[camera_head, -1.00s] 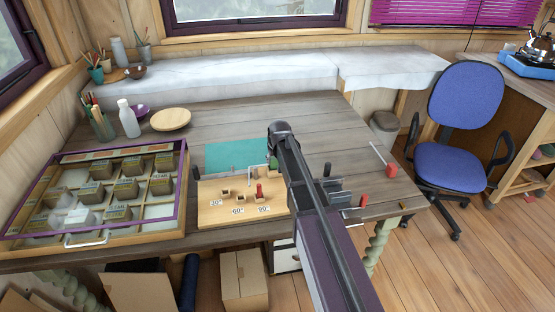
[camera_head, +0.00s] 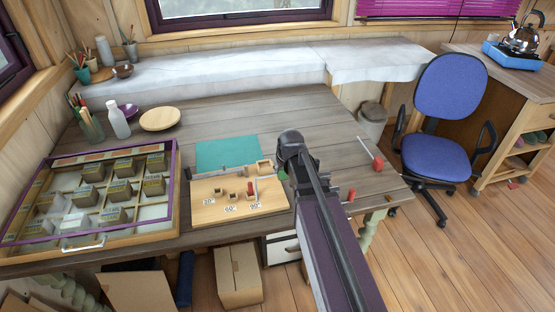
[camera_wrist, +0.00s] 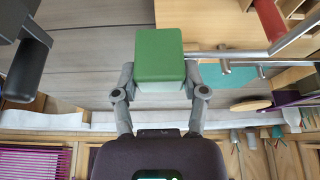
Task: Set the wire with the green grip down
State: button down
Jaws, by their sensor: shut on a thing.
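My gripper (camera_wrist: 160,78) is shut on the green grip (camera_wrist: 160,55), a block held between its two fingers in the wrist view. The metal wire (camera_wrist: 245,63) runs right from the grip, and a bend shows. In the head view, the green grip (camera_head: 283,175) is at my gripper's tip, beside the right end of the wooden board (camera_head: 215,212). The wire (camera_head: 257,187) reaches left over the board. My arm covers part of the area to the right. I cannot tell whether the wire touches the board.
The board has small wooden blocks, a red piece (camera_head: 250,190) and angle labels. A teal mat (camera_head: 228,153) lies behind it. A glass-topped sorting case (camera_head: 176,200) stands left. A red-gripped wire (camera_head: 378,163) lies at the table's right. The table's middle back is clear.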

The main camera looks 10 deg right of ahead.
jog(key=shift+s+d+r, duration=0.1)
jog(key=shift+s+d, duration=0.1)
jog(key=shift+s, duration=0.5)
jog(key=shift+s+d+r, duration=0.1)
jog(key=shift+s+d, duration=0.1)
jog(key=shift+s, duration=0.5)
jog(key=shift+f, duration=0.1)
